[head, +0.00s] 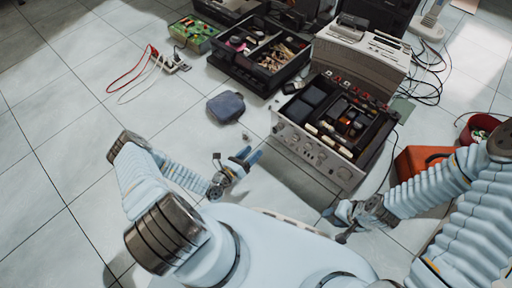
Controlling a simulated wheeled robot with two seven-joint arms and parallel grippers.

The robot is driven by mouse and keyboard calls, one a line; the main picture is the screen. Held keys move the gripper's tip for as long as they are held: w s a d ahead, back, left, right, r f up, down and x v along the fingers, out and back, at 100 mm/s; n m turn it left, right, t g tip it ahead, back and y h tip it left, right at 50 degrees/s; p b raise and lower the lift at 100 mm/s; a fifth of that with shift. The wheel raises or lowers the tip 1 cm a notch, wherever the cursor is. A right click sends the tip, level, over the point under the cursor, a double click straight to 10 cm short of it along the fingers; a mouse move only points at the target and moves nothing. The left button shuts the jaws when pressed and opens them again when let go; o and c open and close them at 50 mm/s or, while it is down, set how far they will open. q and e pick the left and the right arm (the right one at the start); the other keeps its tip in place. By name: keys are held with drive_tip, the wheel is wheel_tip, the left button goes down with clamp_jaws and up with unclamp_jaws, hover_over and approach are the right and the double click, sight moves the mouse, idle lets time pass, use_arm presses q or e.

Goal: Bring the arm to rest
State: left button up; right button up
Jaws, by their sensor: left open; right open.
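My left arm bends at the elbow on the left, and its forearm points right over the floor. My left gripper (246,158) is open and empty, with its blue-tipped fingers over bare tiles to the left of the opened hi-fi unit (310,150). My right arm comes in from the right edge. My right gripper (337,223) is open with nothing visible between its fingers, just in front of the unit's lower front corner. The unit lies on the floor with its top off and dark inner parts showing.
A dark blue pouch (226,107) lies beyond my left gripper. Black tool trays (246,68), a beige device (357,55), and a power strip (176,64) with cables stand at the back. An orange-red box (420,162) is near my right forearm. The left floor is clear.

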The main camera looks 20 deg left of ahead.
idle(0.5)
use_arm(q)
drive_tip(key=s+d+r+m+g+h+p, duration=0.1)
drive_tip(key=s+d+r+m+g+h, duration=0.1)
drive_tip(key=d+m+h, duration=0.15)
drive_tip(key=s+d+r+m+g+h+p, duration=0.1)
drive_tip(key=d+r+m+g+h, duration=0.15)
drive_tip(key=d, duration=0.25)
drive_tip(key=s+d+r+m+g+y+p, duration=0.1)
drive_tip(key=s+d+r+m+g+p, duration=0.15)
drive_tip(key=s+m+g, duration=0.6)
drive_tip(key=s+d+r+m+g+p, duration=0.2)
drive_tip(key=s+d+m+g, duration=0.2)
drive_tip(key=s+m+g, duration=0.4)
drive_tip(key=w+a+r+m+t+y+p, duration=0.2)
drive_tip(key=w+a+r+m+t+y, duration=0.2)
drive_tip(key=m, duration=1)
wheel_tip(320, 180, up, 2)
drive_tip(key=y, duration=0.3)
drive_tip(key=shift+w+a+r+t+p, duration=0.2)
drive_tip(key=shift+w+t+p, duration=0.1)
drive_tip(key=shift+t+p, duration=0.1)
